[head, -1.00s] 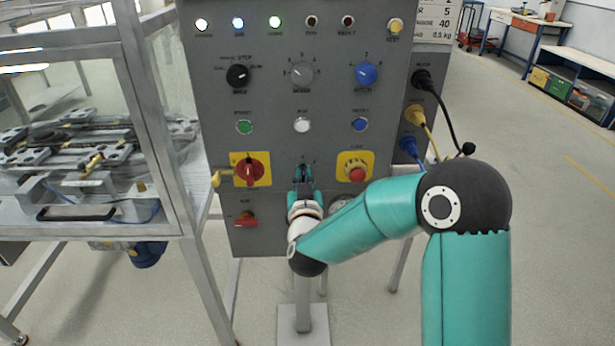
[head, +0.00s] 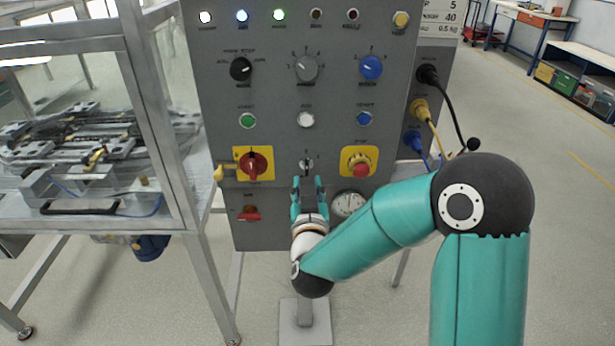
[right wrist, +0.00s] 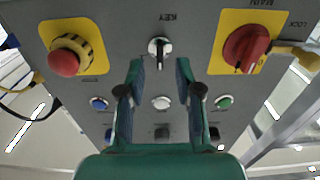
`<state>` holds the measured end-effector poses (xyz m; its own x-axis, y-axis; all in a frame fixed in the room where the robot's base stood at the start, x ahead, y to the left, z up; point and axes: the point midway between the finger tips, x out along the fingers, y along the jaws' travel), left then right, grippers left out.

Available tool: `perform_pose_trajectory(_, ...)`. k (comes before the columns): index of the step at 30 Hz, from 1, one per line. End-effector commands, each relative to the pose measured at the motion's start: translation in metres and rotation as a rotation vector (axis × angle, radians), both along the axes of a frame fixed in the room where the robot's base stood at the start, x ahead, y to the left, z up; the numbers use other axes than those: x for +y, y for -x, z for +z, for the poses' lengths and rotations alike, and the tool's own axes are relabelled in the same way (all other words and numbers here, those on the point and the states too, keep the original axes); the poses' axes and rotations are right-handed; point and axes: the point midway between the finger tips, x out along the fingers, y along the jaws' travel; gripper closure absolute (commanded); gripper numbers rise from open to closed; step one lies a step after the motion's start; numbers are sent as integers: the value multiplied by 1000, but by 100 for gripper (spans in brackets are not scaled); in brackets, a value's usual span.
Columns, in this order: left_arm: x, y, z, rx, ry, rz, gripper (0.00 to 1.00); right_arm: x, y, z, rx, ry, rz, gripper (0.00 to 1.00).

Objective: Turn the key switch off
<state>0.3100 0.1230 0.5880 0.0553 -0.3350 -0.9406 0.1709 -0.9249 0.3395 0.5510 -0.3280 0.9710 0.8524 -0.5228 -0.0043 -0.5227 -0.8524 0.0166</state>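The key switch (head: 306,164) is a small round silver lock with a dark key, low in the middle of the grey panel. In the right wrist view, the key switch (right wrist: 160,48) sits under the KEY label, its key in line with the picture's vertical. My right gripper (head: 308,181) is open and empty, its two teal fingers apart just below the switch in the head view. In the right wrist view, the gripper's fingertips (right wrist: 159,66) stand to either side of the switch's line, clear of the key. My left gripper is not in view.
A red rotary main switch (head: 254,166) on a yellow plate is left of the key switch, with a yellow lock beside it. A red emergency stop (head: 360,169) is to the right. A gauge (head: 348,203) is close beside my right gripper. Knobs and buttons sit above.

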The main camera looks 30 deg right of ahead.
Motion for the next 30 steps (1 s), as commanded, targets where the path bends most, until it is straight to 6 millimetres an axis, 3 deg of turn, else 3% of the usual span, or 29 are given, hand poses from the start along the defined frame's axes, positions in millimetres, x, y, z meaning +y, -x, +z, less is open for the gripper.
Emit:
perform_pose_trajectory(7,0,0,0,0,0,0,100,13,22,-1,2,-1,-1,66)
perform_pose_trajectory(24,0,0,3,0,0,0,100,10,24,0,7,0,-8,66)
perform_pose_trajectory(26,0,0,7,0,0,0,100,8,23,-6,30,1,-13,66)
perform_pose_trajectory(30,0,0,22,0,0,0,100,5,23,-47,147,5,-15,66)
